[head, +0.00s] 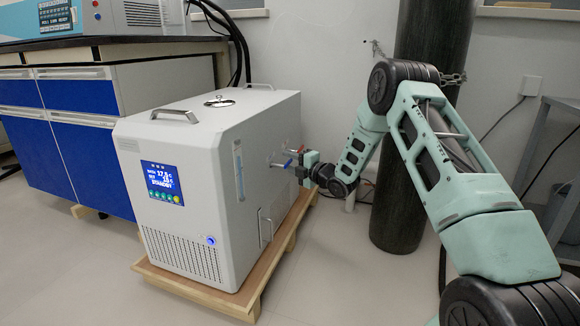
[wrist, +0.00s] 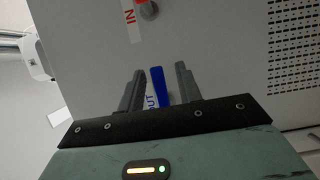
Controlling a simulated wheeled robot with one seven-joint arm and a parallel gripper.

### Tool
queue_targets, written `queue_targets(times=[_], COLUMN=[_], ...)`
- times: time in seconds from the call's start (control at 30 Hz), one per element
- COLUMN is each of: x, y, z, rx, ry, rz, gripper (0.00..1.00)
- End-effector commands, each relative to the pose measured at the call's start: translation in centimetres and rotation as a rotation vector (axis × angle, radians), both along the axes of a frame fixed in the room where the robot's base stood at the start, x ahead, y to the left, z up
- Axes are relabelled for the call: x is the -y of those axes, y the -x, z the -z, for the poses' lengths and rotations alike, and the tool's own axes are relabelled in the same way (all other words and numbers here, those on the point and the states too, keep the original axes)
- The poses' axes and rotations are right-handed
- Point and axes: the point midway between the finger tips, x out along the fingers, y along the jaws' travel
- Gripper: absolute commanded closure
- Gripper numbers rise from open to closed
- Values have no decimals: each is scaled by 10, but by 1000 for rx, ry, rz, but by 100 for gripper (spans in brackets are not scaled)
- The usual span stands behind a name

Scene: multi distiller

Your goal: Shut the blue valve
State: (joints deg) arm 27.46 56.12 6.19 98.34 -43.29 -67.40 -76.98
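The blue valve (head: 288,163) is on the right side wall of the white chiller (head: 205,180). In the wrist view its blue handle (wrist: 158,88) stands between my two fingers, with a visible gap on each side. A label reading "UT" lies beside it, partly hidden by the handle and my gripper. My gripper (head: 300,170) is at the chiller's side wall, close to the valve. In the wrist view my gripper (wrist: 160,72) is open around the handle. The handle's lower end and the valve body are hidden.
A red valve (wrist: 142,3) with an "IN" label is just beyond the blue one. The chiller stands on a wooden pallet (head: 190,287). A dark gas cylinder (head: 400,205) stands behind my arm. Blue cabinets (head: 85,150) are at left; a grey table (head: 562,105) is at right.

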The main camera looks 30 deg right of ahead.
Motion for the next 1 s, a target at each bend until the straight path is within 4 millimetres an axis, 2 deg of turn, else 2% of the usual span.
queue_targets(times=[0.23, 0.27, 0.37, 0.73, 1.0], x=[0, 0, 0, 0, -1], y=[-1, -1, -1, -1, 0], z=[-1, -1, -1, -1, 1], rx=[1, 1, 1, -16, -105], ry=[0, 0, 0, -20, -133], rz=[0, 0, 0, 0, -1], gripper=[65, 71, 99, 100, 100])
